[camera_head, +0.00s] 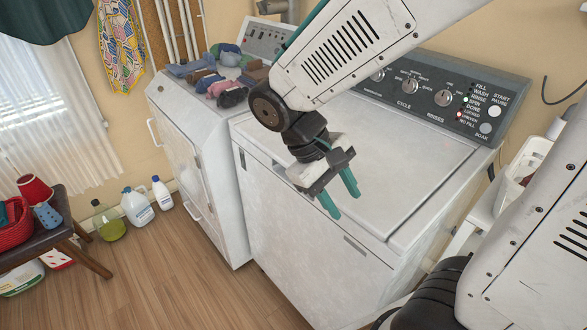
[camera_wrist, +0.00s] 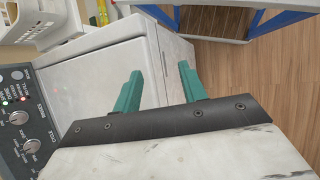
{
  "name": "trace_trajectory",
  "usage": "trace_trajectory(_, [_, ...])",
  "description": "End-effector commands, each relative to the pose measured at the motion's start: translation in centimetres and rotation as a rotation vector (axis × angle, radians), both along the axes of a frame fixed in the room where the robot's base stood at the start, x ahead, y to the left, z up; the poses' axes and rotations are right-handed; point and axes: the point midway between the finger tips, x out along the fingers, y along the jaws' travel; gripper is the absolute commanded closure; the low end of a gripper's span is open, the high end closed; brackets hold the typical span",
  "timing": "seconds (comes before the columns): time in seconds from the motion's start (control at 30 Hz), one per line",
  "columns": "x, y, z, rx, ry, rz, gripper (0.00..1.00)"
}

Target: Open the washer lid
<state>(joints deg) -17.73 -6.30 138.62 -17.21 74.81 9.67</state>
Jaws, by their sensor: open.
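The white washer (camera_head: 300,245) stands in the middle of the head view with a dark control panel (camera_head: 440,88) at its back. Its flat white lid (camera_head: 415,150) is shut and lies level on the top. A small slot or label marks the front edge of the top. My gripper (camera_head: 345,204) is open and empty, its two green fingers pointing down near the lid's front edge. In the wrist view the fingers (camera_wrist: 160,74) stand apart near the front edge, with the lid (camera_wrist: 95,78) to their left. I cannot tell whether they touch it.
Bottles (camera_head: 137,207) and a dark stool (camera_head: 60,230) are at the far left. A white basket (camera_wrist: 30,20) shows beyond the washer. The wood floor (camera_head: 180,275) in front is clear.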

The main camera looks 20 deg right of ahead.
Motion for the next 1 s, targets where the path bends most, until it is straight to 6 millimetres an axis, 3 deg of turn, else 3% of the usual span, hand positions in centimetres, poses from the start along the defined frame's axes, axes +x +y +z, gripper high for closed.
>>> trace_trajectory(0.13, [3.1,0.5,-3.0,-0.215,0.082,0.088,0.58])
trace_trajectory(0.33, [7.9,1.7,-7.0,-0.541,0.069,0.214,0.58])
trace_trajectory(0.47, [11.6,3.0,-9.7,-0.758,-0.032,0.305,0.58])
trace_trajectory(0.6, [15.9,5.0,-12.0,-0.954,-0.248,0.388,0.58])
trace_trajectory(0.77, [19.8,6.8,-12.0,-1.066,-0.563,0.396,0.58])
trace_trajectory(1.0, [20.9,6.0,-11.3,-1.084,-0.690,0.353,0.58])
